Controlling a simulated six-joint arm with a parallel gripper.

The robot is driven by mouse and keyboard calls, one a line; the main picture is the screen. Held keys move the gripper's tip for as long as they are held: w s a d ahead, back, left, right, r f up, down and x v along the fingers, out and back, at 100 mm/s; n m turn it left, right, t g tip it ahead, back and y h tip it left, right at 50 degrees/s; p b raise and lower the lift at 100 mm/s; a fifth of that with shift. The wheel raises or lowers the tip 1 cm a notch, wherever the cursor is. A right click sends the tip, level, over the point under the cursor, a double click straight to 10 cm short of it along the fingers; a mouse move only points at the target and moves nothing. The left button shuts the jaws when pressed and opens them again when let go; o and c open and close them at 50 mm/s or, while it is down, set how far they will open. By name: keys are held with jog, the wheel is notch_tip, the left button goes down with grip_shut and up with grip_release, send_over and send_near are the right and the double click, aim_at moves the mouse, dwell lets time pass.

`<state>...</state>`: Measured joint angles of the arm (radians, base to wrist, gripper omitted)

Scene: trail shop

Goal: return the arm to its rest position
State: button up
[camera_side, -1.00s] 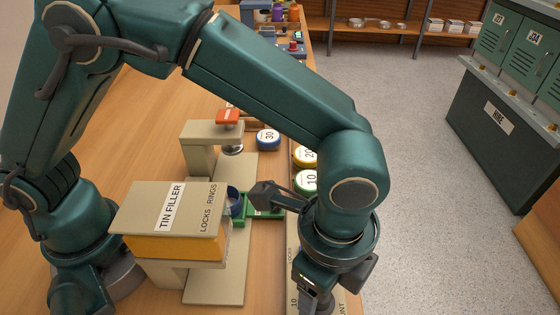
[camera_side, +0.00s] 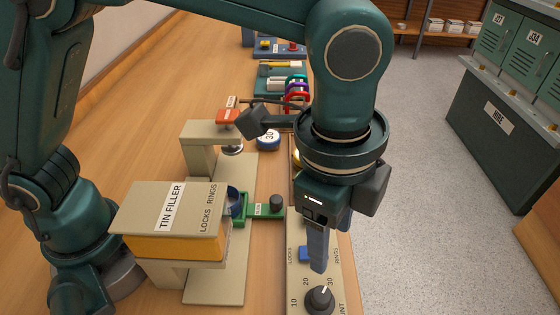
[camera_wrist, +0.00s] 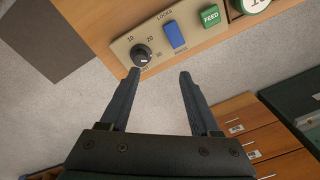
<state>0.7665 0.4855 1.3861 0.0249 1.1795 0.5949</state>
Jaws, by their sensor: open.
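My gripper (camera_wrist: 158,72) is open and empty in the wrist view, its two dark fingers spread apart over the floor beside a beige control panel. In the side view my gripper (camera_side: 318,262) points down above or just in front of that panel (camera_side: 296,290); one finger hides the other. The panel carries a black dial (camera_side: 320,299) marked 10, 20, 30 and a blue locks/rings switch (camera_side: 305,254). In the wrist view the dial (camera_wrist: 142,54), the blue switch (camera_wrist: 175,36) and a green FEED button (camera_wrist: 210,16) show clear of the fingers.
The tin filler (camera_side: 165,220) stands left of my gripper, with a dark blue tin (camera_side: 234,199) at a green slide (camera_side: 262,211). A red-topped press (camera_side: 228,116) and a tin marked 30 (camera_side: 267,139) are behind. Green lockers (camera_side: 500,110) stand right across open floor.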

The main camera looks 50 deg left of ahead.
jog(key=w+a+r+n+t, duration=0.1)
jog(key=a+r+n+t, duration=0.2)
jog(key=a, duration=0.4)
jog(key=a+r+n, duration=0.4)
jog(key=a+r, duration=0.2)
jog(key=a, duration=0.1)
jog(key=s+a+f+n+t, duration=0.1)
jog(key=s+a+f+n, duration=0.4)
jog(key=s+a+n, duration=0.2)
jog(key=shift+a+n+t, duration=0.4)
jog(key=shift+a+n, duration=0.05)
jog(key=shift+n, duration=0.35)
